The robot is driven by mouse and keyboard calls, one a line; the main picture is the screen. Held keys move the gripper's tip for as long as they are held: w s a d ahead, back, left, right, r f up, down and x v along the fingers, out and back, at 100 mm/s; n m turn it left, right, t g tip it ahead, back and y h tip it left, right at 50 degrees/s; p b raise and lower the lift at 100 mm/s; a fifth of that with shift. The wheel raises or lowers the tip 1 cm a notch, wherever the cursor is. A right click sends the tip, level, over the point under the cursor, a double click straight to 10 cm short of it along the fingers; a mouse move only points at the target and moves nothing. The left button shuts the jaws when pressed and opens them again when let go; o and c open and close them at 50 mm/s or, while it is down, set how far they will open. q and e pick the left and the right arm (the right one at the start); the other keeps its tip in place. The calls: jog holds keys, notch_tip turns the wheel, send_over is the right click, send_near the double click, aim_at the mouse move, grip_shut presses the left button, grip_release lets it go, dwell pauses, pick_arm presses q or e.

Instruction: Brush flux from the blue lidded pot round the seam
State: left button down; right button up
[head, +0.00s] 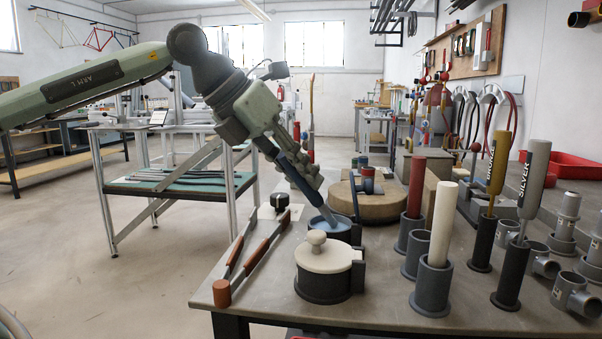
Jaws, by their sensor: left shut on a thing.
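My left gripper (303,178) reaches down from the upper left and is shut on a brush with a dark blue handle (287,166). The brush slants down to the right, and its lower end (326,214) is at the mouth of the blue pot (319,232). I cannot tell how deep the tip goes. A thin dark blue upright piece at the pot's right edge looks like its lid (355,203), swung open and seen edge-on. My right gripper is not in view. I cannot make out the seam.
A pot with a cream knobbed lid (324,256) stands just in front of the blue pot. A two-handled tool (250,250) lies to the left. Rods in holders, including a cream rod (443,223) and a silver-labelled tool (533,180), crowd the bench's right side.

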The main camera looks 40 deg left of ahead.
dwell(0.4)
pick_arm(q)
notch_tip(320, 180, up, 7)
jog(key=p, duration=0.6)
jog(key=shift+f, duration=0.1)
dwell(0.7)
